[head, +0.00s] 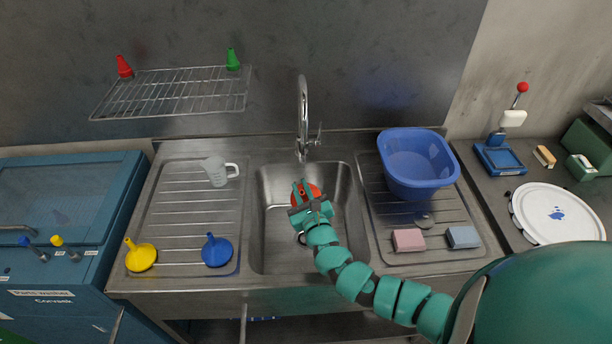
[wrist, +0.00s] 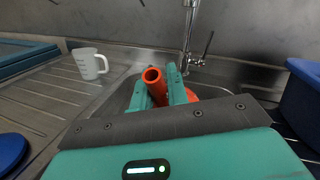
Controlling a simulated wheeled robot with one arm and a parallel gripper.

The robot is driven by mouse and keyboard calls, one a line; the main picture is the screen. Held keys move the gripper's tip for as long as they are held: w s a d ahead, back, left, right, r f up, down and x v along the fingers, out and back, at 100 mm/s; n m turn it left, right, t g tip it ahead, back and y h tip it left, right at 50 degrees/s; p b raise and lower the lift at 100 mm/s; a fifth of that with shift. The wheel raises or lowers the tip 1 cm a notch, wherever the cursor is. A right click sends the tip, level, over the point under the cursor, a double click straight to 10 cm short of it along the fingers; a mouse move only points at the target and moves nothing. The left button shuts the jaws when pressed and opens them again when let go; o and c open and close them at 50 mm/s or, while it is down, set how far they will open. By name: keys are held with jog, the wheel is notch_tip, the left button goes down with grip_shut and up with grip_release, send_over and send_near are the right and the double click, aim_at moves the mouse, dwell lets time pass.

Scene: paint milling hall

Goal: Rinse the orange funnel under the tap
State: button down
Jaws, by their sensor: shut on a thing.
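The orange funnel (head: 315,190) is over the sink basin (head: 271,230), partly hidden by my gripper (head: 303,188). In the wrist view the spout of the funnel (wrist: 153,79) points up between my two fingers, and part of its orange body shows behind the right finger. My gripper is shut on the funnel. The tap (head: 303,110) stands at the back edge of the sink, behind the funnel in the head view. Its lever is on the right side. I see no water stream. Whether the funnel touches the basin floor I cannot tell.
A yellow funnel (head: 140,256), a blue funnel (head: 216,251) and a clear jug (head: 217,172) stand on the left drainboard. A blue tub (head: 418,165), a pink sponge (head: 408,240) and a blue-grey sponge (head: 463,237) are on the right one. A wire shelf (head: 175,92) hangs behind.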

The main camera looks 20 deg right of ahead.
jog(key=s+a+r+p, duration=0.2)
jog(key=s+r+p, duration=0.2)
jog(key=p, duration=0.1)
jog(key=shift+s+a, duration=0.15)
jog(key=shift+a, duration=0.15)
dwell(0.4)
dwell(0.4)
